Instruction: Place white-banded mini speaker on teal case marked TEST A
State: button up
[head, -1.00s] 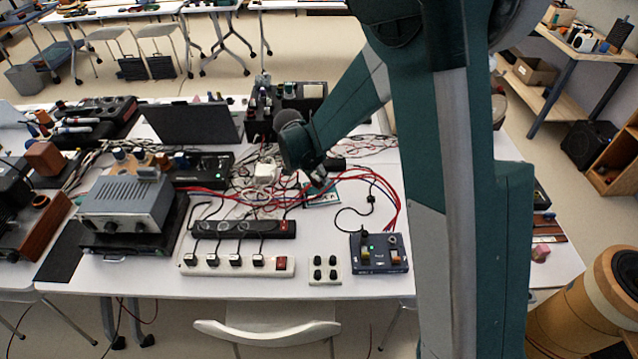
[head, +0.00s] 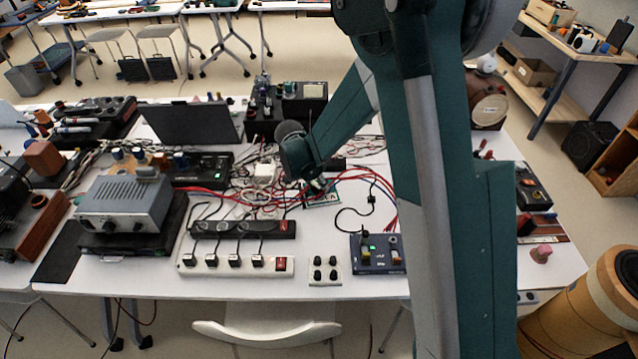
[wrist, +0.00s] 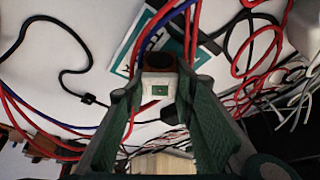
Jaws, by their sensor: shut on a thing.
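The white-banded mini speaker (wrist: 158,88) sits between the fingers of my gripper (wrist: 158,100) in the wrist view. It has a dark top with an orange-brown edge and a small green mark on its pale band. My gripper is shut on it. The teal case (wrist: 150,30) with white lettering lies just beyond the speaker, partly crossed by red and blue cables. In the head view the teal case (head: 322,199) lies among cables, just below my gripper (head: 314,184). The speaker is too small to make out there. I cannot tell whether it touches the case.
Red and black cables (head: 225,192) spread around the case. A white power strip (head: 225,265), a small white switch block (head: 326,270) and a blue box with a green light (head: 372,253) stand in front. A grey amplifier (head: 125,205) is at left. Bare table lies before the case.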

jog(key=o, duration=0.9)
jog(key=shift+p+v, duration=1.3)
jog(key=shift+v, duration=4.8)
jog(key=shift+r, duration=0.1)
